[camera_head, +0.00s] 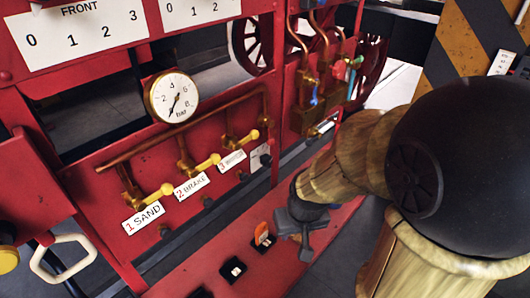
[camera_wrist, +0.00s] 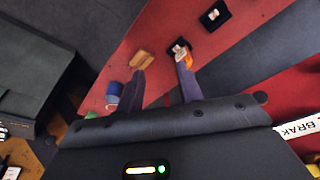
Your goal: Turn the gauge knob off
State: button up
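A round white pressure gauge (camera_head: 171,96) marked "bar" sits on the red panel, its needle pointing down and left. I cannot tell which part is its knob. Three brass taps with yellow handles hang from the copper pipe below it: one at the SAND label (camera_head: 145,216), one at the BRAKE label (camera_head: 192,186) and one at a third label (camera_head: 233,160). My gripper (camera_head: 305,248) is right of and below these labels, apart from the gauge. In the wrist view, my gripper (camera_wrist: 163,75) has its two fingers spread with nothing seen held between them.
A red rail with small black blocks (camera_head: 233,269) and an orange piece (camera_head: 262,234) lies below the panel. A cream loop handle (camera_head: 64,259) is at lower left.

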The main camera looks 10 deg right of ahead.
jog(key=shift+w, duration=0.3)
jog(key=shift+s, duration=0.1)
jog(key=shift+o, duration=0.8)
jog(key=o, duration=0.3)
jog(key=shift+w+d+f, duration=0.1)
jog(key=shift+w+d, duration=0.05)
jog(key=shift+w, duration=0.1)
jog(key=shift+o, duration=0.2)
jog(key=w+d+f+n+t+y+b, duration=0.2)
jog(key=w+d+n+t+y+b, duration=0.1)
jog(key=b, duration=0.8)
jog(key=w+d+f+n+t+y+b, duration=0.2)
jog(key=w+d+t+y+b, duration=0.4)
jog(key=w+t+b, duration=0.3)
jog(key=w+n+y+b, duration=0.1)
jog(key=w+b, duration=0.2)
jog(key=shift+f, duration=0.4)
